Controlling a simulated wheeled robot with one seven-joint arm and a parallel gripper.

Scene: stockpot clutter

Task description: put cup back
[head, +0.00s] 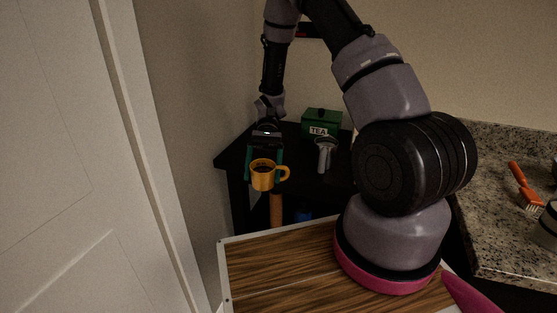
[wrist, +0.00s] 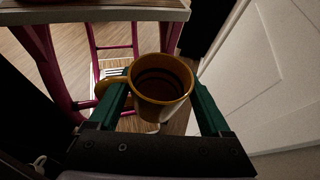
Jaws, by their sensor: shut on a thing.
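The orange-yellow cup (head: 262,178) is upright, with its handle to the right in the head view. My gripper (head: 263,165) has its green fingers on either side of the cup and is shut on it. In the wrist view the cup (wrist: 160,92) sits between the two green fingers of my gripper (wrist: 161,97), its handle to the left. Its dark inside with a ring shows from above. The cup is at the front left edge of the black table; the head view does not show clearly whether it touches the top.
A green tea box (head: 321,122) and a grey handled item (head: 326,152) stand on the black table (head: 232,155). A white door (head: 75,160) is close on the left. A granite counter (head: 505,240) with orange-handled utensils (head: 524,187) is on the right.

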